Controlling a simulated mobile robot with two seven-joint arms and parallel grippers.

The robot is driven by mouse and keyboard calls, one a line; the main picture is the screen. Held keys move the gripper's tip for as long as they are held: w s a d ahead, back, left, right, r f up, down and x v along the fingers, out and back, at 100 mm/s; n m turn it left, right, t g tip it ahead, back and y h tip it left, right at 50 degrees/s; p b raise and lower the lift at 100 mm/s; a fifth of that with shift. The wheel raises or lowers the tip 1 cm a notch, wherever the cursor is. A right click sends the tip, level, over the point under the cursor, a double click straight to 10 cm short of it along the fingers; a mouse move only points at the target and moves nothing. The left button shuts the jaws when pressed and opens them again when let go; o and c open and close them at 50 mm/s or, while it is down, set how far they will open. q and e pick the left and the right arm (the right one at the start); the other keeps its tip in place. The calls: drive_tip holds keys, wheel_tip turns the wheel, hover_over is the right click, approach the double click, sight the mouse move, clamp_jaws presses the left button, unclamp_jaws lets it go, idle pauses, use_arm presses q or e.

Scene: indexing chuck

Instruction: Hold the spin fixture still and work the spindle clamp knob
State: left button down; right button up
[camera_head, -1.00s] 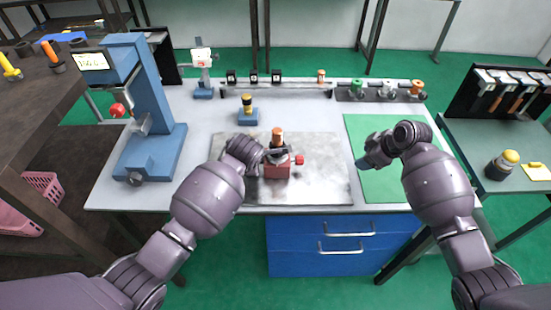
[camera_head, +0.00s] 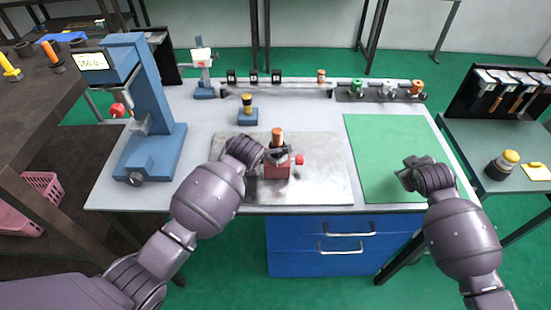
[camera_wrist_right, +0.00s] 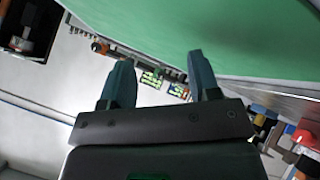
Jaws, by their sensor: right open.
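The spin fixture (camera_head: 276,170) is a red block with a dark upper part and an upright copper-coloured cylinder (camera_head: 277,137). It stands on the grey metal plate in the head view. A red knob (camera_head: 299,160), apparently the spindle clamp knob, sticks out on its right side. My left gripper (camera_head: 268,156) is at the fixture's left side, against or very near its dark upper part. Its fingers are mostly hidden, so its grip is unclear. My right gripper (camera_head: 404,172) is over the green mat, well right of the knob. In the right wrist view it is open and empty (camera_wrist_right: 162,78).
The green mat (camera_head: 380,140) is bare. A blue press-like stand (camera_head: 150,100) with a display is at the left. A blue block with a black and yellow piece (camera_head: 248,112) stands behind the fixture. Racks of small parts (camera_head: 380,95) line the back edge.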

use_arm(q)
drive_tip(key=shift+f, duration=0.1)
idle(0.3)
use_arm(e)
drive_tip(key=w+a+r+n+g+y, duration=0.2)
drive_tip(key=a+n, duration=0.1)
drive_tip(key=a, duration=0.4)
drive_tip(key=w+a+r+n+g+y, duration=0.1)
drive_tip(key=w+a+r+n+y, duration=0.15)
drive_tip(key=a, duration=0.45)
drive_tip(key=n+g+y, duration=0.2)
drive_tip(key=n+g, duration=0.3)
drive_tip(key=n, duration=0.2)
approach(301, 158)
drive_tip(key=shift+x, duration=5.05)
drive_tip(key=shift+w, duration=0.1)
drive_tip(key=shift+c, duration=0.3)
drive_tip(key=c, duration=0.8)
drive_tip(key=shift+d+n, duration=0.1)
drive_tip(key=shift+n, duration=0.15)
drive_tip(key=shift+c, duration=0.2)
drive_tip(key=o, duration=0.9)
